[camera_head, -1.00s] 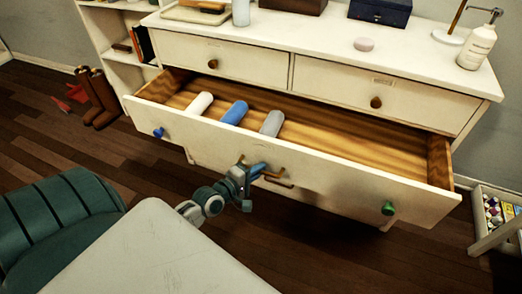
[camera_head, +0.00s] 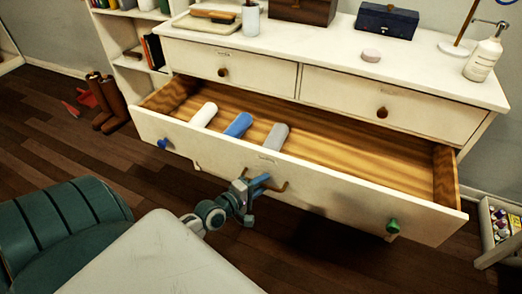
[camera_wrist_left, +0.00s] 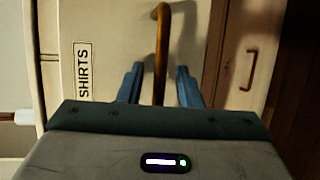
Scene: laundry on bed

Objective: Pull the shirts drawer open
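The shirts drawer (camera_head: 330,185) is the wide white drawer under two small ones. It stands far out of the dresser, with its wooden inside showing. A white, a blue and a grey roll (camera_head: 275,137) lie in its left half. Its brass bar handle (camera_wrist_left: 162,50) and the SHIRTS label (camera_wrist_left: 83,72) show in the left wrist view. My left gripper (camera_head: 262,184) is at the handle, in front of the drawer. In the wrist view its blue fingers (camera_wrist_left: 160,86) are apart, one on each side of the handle, with gaps showing. My right gripper is not in view.
A white surface (camera_head: 160,260) and a green padded seat (camera_head: 65,225) are at the lower left. A crate of small items (camera_head: 500,230) stands at the right. Boots (camera_head: 108,105) stand by the shelf. Dark floor (camera_head: 300,245) lies below the drawer.

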